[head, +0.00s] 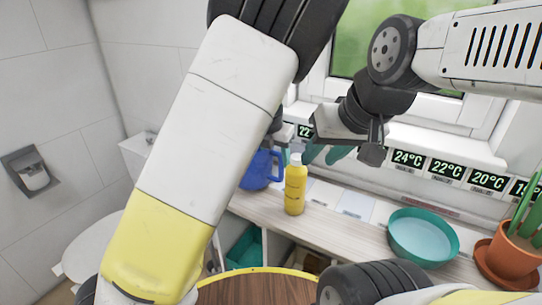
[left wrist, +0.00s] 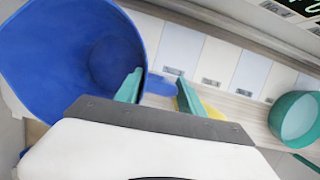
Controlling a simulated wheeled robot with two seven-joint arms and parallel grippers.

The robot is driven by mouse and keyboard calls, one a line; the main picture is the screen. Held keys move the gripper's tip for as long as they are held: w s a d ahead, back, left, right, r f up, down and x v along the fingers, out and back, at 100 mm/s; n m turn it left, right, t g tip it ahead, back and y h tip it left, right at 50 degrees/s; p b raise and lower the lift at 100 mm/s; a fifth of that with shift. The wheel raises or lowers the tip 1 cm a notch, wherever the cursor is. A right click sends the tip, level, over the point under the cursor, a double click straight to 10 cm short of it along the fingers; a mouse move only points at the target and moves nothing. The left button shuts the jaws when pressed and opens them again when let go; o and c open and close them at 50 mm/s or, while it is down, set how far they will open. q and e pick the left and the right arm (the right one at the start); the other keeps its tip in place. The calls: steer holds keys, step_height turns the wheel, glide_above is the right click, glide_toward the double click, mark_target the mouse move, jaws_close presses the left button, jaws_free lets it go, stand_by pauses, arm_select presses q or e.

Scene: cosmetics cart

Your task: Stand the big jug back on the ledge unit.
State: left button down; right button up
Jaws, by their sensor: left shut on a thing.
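The big blue jug (head: 262,170) shows at the left end of the ledge unit (head: 335,213), partly hidden behind my left arm. I cannot tell whether its base touches the ledge. In the left wrist view the jug (left wrist: 75,65) fills the upper left, its open mouth and inside showing. My left gripper (left wrist: 158,92) has its teal fingers either side of the blue handle at the jug's right side and is shut on it. In the head view this gripper is mostly hidden by my arm. My right gripper (head: 326,154) hangs above the ledge behind the yellow bottle, teal fingers apart, empty.
A yellow bottle (head: 295,188) stands right beside the jug. A teal bowl (head: 423,236) and a potted cactus (head: 515,245) stand further right. Temperature displays (head: 446,168) line the back under the window. A round wooden top (head: 255,289) is in front. Ledge between bottle and bowl is clear.

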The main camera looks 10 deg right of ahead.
arm_select(q)
steer(key=shift+f, duration=0.95)
steer(key=c, duration=0.7)
jaws_free()
